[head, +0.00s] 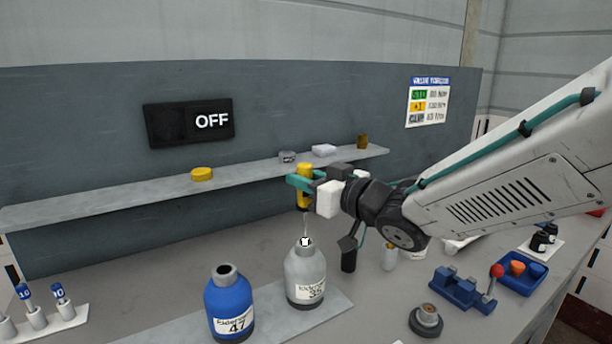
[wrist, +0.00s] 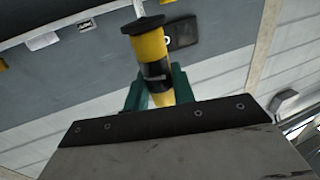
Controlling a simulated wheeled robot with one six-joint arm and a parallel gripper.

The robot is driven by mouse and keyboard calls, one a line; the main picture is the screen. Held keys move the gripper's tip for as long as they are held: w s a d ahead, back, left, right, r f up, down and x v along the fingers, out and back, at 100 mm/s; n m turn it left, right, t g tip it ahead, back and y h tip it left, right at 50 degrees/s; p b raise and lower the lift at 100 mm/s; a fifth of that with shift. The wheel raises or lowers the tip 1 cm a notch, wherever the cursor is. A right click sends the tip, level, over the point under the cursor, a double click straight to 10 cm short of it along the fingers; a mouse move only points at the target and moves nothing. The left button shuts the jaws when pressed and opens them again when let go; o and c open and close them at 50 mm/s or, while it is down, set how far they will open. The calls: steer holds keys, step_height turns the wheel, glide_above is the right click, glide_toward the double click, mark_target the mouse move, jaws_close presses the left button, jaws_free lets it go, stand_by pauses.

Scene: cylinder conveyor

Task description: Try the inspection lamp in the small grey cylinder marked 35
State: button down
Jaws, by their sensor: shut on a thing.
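The small grey cylinder (head: 305,270) marked 35 stands upright on a flat grey plate on the bench. My gripper (head: 303,184) is shut on the yellow inspection lamp (head: 304,200), which also shows with black bands in the wrist view (wrist: 153,62). The lamp is held upright above the grey cylinder. Its thin stem points down to the cylinder's mouth; I cannot tell whether the tip is inside or just above it.
A blue cylinder (head: 230,306) marked 47 stands left of the grey one. A shelf (head: 130,203) with small items runs behind. A blue vise (head: 462,289), a blue tray (head: 522,275) and a round metal part (head: 426,320) are at right. The wall sign (head: 189,122) reads OFF.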

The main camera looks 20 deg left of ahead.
steer(key=shift+f, duration=2.15)
stand_by(0.4)
steer(key=shift+r, duration=4.95)
